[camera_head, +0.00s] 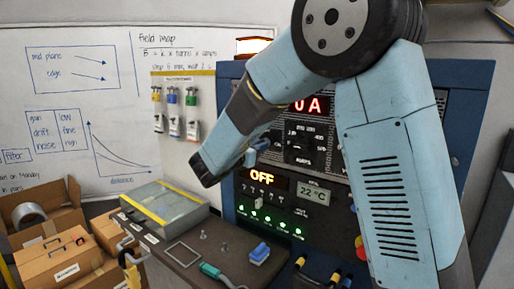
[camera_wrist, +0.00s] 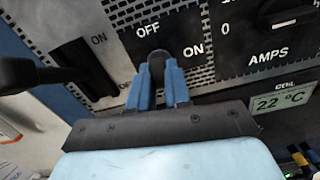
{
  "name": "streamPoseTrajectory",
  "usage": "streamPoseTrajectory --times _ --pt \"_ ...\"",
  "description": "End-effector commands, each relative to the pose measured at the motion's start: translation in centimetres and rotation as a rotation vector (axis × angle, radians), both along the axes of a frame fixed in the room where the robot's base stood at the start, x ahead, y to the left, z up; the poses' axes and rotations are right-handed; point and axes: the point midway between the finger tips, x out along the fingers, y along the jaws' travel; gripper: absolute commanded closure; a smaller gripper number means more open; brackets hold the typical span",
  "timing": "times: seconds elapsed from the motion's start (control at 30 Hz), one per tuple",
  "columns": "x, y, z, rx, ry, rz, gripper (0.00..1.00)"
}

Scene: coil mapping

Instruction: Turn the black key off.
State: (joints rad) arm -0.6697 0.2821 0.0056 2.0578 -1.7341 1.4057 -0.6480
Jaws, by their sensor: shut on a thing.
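The key (camera_wrist: 157,61) is a dark, rounded piece on the perforated panel, between the printed words OFF and ON. It shows only in part in the wrist view, as the fingers cover the rest, so its exact turn is hard to tell. My gripper (camera_wrist: 160,80), with two blue fingers, is shut on it. In the head view my arm reaches down to the dark blue cabinet (camera_head: 228,85), and the key cannot be made out there. An orange display (camera_head: 262,177) on the cabinet reads OFF.
A dark lever (camera_wrist: 40,75) beside an ON label stands left of the fingers. A knob (camera_wrist: 291,17) marked AMPS is at the upper right. The coil display (camera_wrist: 283,102) reads 22 °C.

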Motion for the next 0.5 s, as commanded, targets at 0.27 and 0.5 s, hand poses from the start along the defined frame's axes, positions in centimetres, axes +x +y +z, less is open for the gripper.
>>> streamPoseTrajectory --times 0.27,0.5 --pt "0.01 0.05 -0.16 -0.093 0.076 0.001 1.00" --pt "0.01 0.08 -0.10 -0.122 0.097 0.002 1.00"
